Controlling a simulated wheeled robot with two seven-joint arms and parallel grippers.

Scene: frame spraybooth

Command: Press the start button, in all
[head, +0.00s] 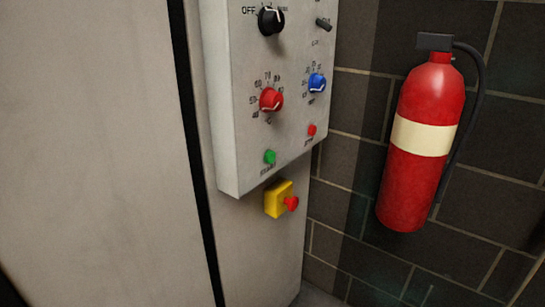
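The green button (270,157), with a small blurred label below it, sits low on the front of a light grey control panel (239,150). I take it for the start button; the label is too small to read surely. A red button (311,130) sits up and to its right. Neither of my grippers shows in the head view, and nothing touches the green button.
The panel also carries a black knob (271,21), a red knob (271,100), a blue knob (317,83) and a black toggle (323,24). A yellow box (277,199) with a red mushroom button (291,203) is below. A fire extinguisher (411,180) hangs on the brick wall.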

